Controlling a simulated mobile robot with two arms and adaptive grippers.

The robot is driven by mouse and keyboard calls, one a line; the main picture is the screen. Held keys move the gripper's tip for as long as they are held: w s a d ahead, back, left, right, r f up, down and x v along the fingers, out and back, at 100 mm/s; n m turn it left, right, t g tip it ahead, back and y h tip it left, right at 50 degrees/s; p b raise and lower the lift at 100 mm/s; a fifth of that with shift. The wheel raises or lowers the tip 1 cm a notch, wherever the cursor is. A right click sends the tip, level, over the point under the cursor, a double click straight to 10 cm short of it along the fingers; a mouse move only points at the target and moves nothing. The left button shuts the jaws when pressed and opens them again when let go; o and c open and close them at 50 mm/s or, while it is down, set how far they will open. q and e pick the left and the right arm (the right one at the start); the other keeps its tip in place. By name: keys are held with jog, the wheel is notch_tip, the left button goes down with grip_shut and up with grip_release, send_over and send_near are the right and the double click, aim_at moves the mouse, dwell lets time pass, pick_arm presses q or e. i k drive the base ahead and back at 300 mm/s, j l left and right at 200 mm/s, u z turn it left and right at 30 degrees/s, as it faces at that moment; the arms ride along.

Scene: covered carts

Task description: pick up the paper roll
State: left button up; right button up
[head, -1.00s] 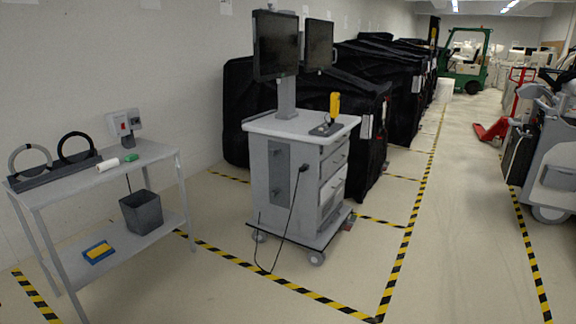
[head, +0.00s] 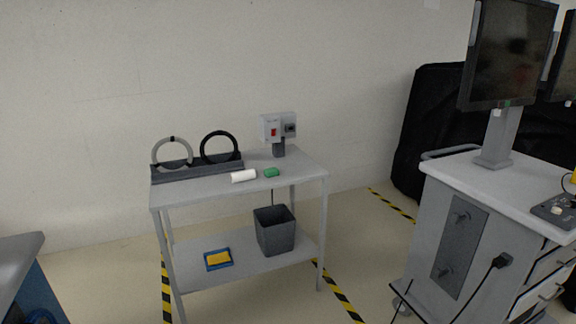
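The paper roll (head: 243,176) is a small white cylinder lying on its side on the top shelf of a grey two-level table (head: 300,170). It lies near the front edge, just left of a small green object (head: 272,172) and in front of the dark rack. Neither of my grippers shows in the head view, so I cannot see their state.
A dark rack (head: 190,171) with a grey and a black ring stands behind the roll, and a switch box (head: 279,130) stands at the back. A bin (head: 274,230) and a blue-yellow item (head: 218,259) are below. A monitor cart (head: 440,220) stands right. Floor shows between table and cart.

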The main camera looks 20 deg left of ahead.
aim_at(247, 175)
jog(key=i+j+u, duration=0.3)
jog(key=i, duration=0.4)
jog(key=i+u, duration=0.3)
jog(key=i, duration=0.45)
